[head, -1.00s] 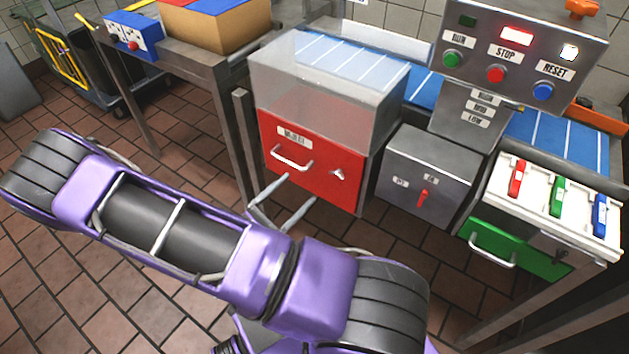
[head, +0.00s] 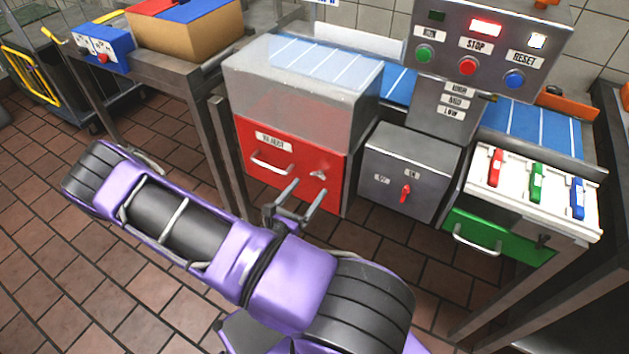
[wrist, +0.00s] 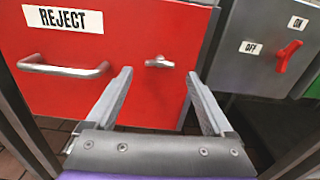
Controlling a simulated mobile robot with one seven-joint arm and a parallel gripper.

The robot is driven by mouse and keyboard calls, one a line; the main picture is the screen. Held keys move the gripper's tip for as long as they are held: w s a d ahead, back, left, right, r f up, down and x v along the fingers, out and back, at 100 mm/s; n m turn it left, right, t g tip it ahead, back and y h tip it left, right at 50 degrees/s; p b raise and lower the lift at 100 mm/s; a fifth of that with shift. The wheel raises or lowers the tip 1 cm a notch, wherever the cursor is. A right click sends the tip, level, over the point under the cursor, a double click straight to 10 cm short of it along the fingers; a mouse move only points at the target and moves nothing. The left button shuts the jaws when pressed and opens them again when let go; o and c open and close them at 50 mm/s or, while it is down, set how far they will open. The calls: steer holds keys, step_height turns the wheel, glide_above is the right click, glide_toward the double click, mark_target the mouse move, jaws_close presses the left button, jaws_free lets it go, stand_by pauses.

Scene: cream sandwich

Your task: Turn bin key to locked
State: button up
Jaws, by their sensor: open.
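The red reject bin (head: 284,192) has a small silver key (head: 318,176) on the right of its front face. In the wrist view the key (wrist: 159,62) lies roughly level across its round base. My gripper (head: 310,187) is open and empty, in front of the bin and just below the key. In the wrist view its two fingers (wrist: 159,73) point at the bin face, one on each side of the key, which shows in the gap between them. I cannot tell the remaining distance to the key.
A bar handle (wrist: 62,68) and REJECT label (wrist: 63,18) are left of the key. A grey box with a red OFF/ON switch (head: 405,193) stands close on the right. A green drawer (head: 497,237) is further right. A table leg (head: 230,160) is on the left.

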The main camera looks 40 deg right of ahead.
mark_target(316, 178)
steer(key=shift+x, duration=2.3)
steer(key=shift+c, duration=0.2)
steer(key=shift+a, duration=0.1)
steer(key=c, duration=1.3)
